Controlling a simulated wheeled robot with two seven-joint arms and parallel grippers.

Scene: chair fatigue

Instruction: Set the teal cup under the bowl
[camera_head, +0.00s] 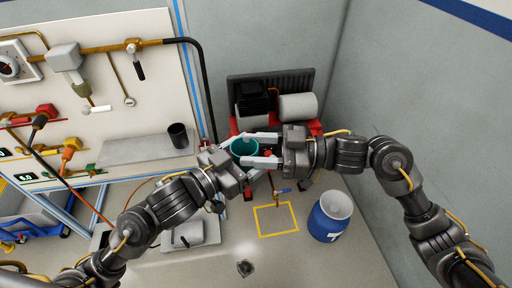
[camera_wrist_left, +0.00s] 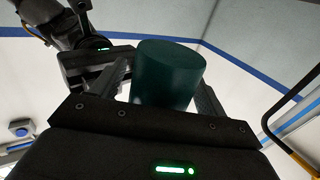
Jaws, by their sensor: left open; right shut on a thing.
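The teal cup (camera_head: 244,148) is held off the floor, mouth facing the head camera. My right gripper (camera_head: 262,150) comes from the right and is shut on it, one light finger on each side. My left gripper (camera_head: 226,162) is open at the cup's left side. In the left wrist view the cup (camera_wrist_left: 170,75) stands between the left fingers, with a gap beside it; contact cannot be told. A grey unit with an olive lower part (camera_head: 82,89), possibly the bowl, hangs from the brass pipe on the panel.
A grey shelf (camera_head: 135,150) on the panel carries a black cup (camera_head: 178,135); its left part is bare. A red compressor with a pale tank (camera_head: 297,107) stands behind the grippers. A blue barrel (camera_head: 328,225) with a white funnel-like top and a yellow floor square (camera_head: 276,233) are nearer.

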